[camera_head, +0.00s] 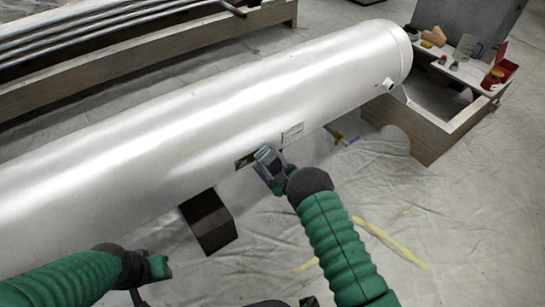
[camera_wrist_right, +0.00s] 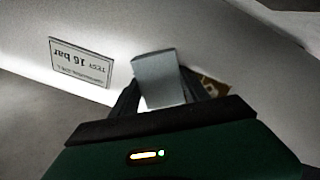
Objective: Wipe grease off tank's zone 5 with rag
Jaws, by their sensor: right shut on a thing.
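The silver tank (camera_head: 190,110) lies lengthwise across the head view. My right gripper (camera_head: 268,158) is at the tank's lower side, shut on a grey folded rag (camera_wrist_right: 158,80), which is between the fingers in the wrist view. A brown grease patch (camera_head: 243,161) shows on the tank just left of the gripper; part of it also shows in the wrist view (camera_wrist_right: 213,87), right of the rag. I cannot tell whether the rag touches the tank. My left gripper (camera_head: 160,268) is low at the left, its fingers unclear. No zone number is readable.
A dark support (camera_head: 208,222) stands under the tank. A white bench (camera_head: 465,70) with tools and a red box is at the right. Sheeted floor is open at lower right.

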